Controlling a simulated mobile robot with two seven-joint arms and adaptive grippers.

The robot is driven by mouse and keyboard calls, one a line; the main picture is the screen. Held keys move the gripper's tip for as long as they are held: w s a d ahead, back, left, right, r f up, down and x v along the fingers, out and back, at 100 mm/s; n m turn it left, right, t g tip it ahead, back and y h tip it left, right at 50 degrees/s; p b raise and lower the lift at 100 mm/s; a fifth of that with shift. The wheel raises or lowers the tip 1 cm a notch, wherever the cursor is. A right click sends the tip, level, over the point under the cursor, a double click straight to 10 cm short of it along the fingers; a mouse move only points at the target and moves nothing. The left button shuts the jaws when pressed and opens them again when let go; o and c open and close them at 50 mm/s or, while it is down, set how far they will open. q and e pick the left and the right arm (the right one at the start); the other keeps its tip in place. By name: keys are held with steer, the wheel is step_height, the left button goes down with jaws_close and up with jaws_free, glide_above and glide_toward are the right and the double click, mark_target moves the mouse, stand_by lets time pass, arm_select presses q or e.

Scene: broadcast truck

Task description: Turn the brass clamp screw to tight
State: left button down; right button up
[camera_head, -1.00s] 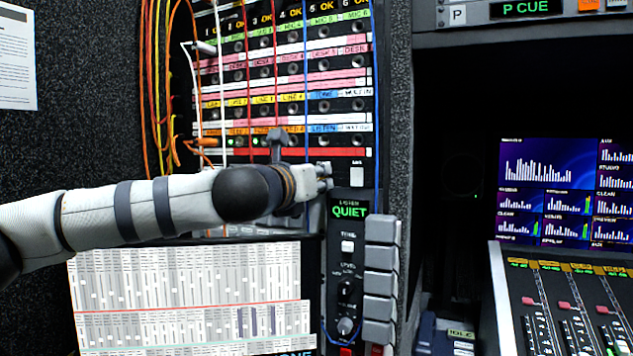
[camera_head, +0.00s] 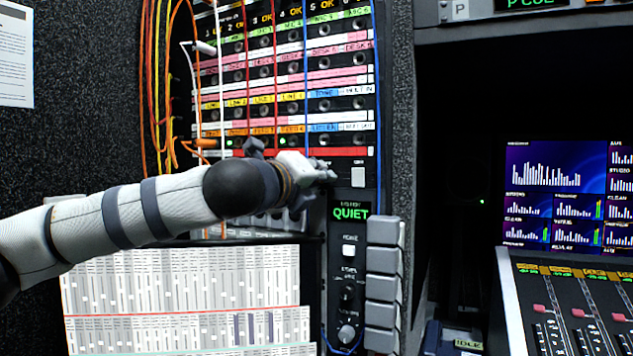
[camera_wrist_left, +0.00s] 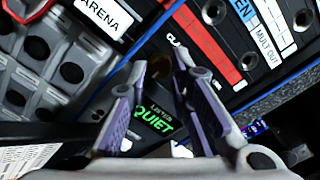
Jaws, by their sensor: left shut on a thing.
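My left gripper (camera_head: 325,172) reaches in from the left to the panel just above the green QUIET display (camera_head: 350,211). In the left wrist view its two fingers (camera_wrist_left: 160,68) point at the panel beside a partly covered label that starts with "CL". A dark brownish, brass-like piece (camera_wrist_left: 187,58) shows at the fingertips; it is small and dim, and most of it is hidden. The fingers are shut on it, with their lower parts apart. The clamp screw cannot be made out in the head view, where the gripper covers that spot. My right gripper is not in view.
A patch bay (camera_head: 290,90) with red, white, blue and orange cables hangs above and left of the gripper. Grey keys (camera_head: 382,285) stick out below right. A fader chart (camera_head: 185,300) is below the arm. A mixing console (camera_head: 570,300) stands at the right.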

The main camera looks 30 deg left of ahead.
arm_select(q)
steer(key=shift+r, duration=0.1)
stand_by(0.3)
steer(key=c, duration=1.5)
jaws_free()
steer(key=shift+o, duration=0.2)
steer(key=s, duration=1.2)
steer(key=shift+d, duration=0.3)
